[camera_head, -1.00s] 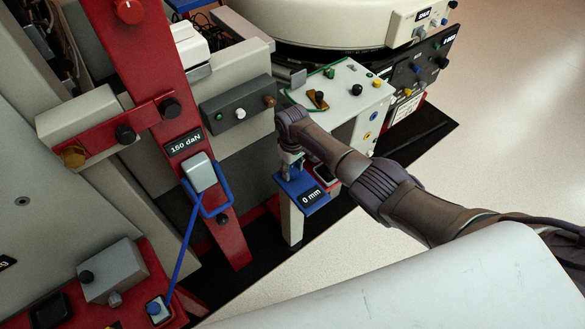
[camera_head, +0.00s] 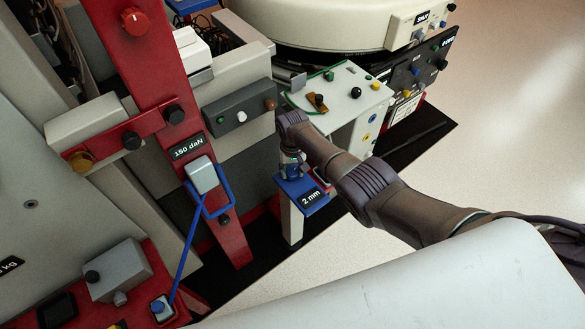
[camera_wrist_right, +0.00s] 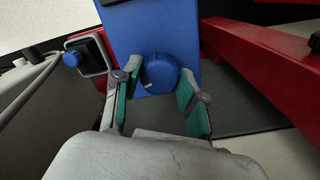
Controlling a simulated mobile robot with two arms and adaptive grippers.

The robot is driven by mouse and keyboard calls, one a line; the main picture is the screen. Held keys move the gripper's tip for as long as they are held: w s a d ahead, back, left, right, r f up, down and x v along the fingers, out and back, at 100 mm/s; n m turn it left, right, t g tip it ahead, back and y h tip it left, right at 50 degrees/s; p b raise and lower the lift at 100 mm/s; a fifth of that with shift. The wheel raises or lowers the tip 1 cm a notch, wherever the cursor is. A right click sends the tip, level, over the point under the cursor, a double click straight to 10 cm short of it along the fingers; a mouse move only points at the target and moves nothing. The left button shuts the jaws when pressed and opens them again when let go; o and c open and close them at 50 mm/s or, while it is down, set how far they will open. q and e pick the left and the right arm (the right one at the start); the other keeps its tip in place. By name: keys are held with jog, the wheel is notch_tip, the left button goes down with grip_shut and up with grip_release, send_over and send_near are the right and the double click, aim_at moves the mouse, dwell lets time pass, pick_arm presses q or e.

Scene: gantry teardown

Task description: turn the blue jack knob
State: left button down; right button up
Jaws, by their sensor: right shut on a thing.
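The blue jack knob (camera_wrist_right: 160,74) is a round blue dial with a small white mark on its face, set on a blue plate (camera_wrist_right: 183,22) in the right wrist view. My right gripper (camera_wrist_right: 159,82) has its green-padded fingers on either side of the knob and is shut on it. In the head view my right gripper (camera_head: 290,166) reaches down onto the blue top of a pale post (camera_head: 292,223); the knob is mostly hidden there by the gripper. A label (camera_head: 311,198) on the blue top reads 2 mm. My left gripper is not in view.
A red slanted beam (camera_head: 190,133) with a 150 daN label stands left of the post, with a blue bent bar (camera_head: 182,255) hanging by it. A grey control box (camera_head: 240,113) and a pale panel with buttons (camera_head: 345,90) lie behind. Open floor (camera_head: 500,120) is to the right.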

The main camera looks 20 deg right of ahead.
aim_at(292, 172)
jog(key=m, duration=0.4)
jog(key=shift+m+p, duration=0.3)
jog(key=shift+m, duration=0.1)
dwell(0.5)
jog(key=o, duration=1.1)
jog(key=shift+o, duration=0.2)
notch_tip(292, 172, up, 12)
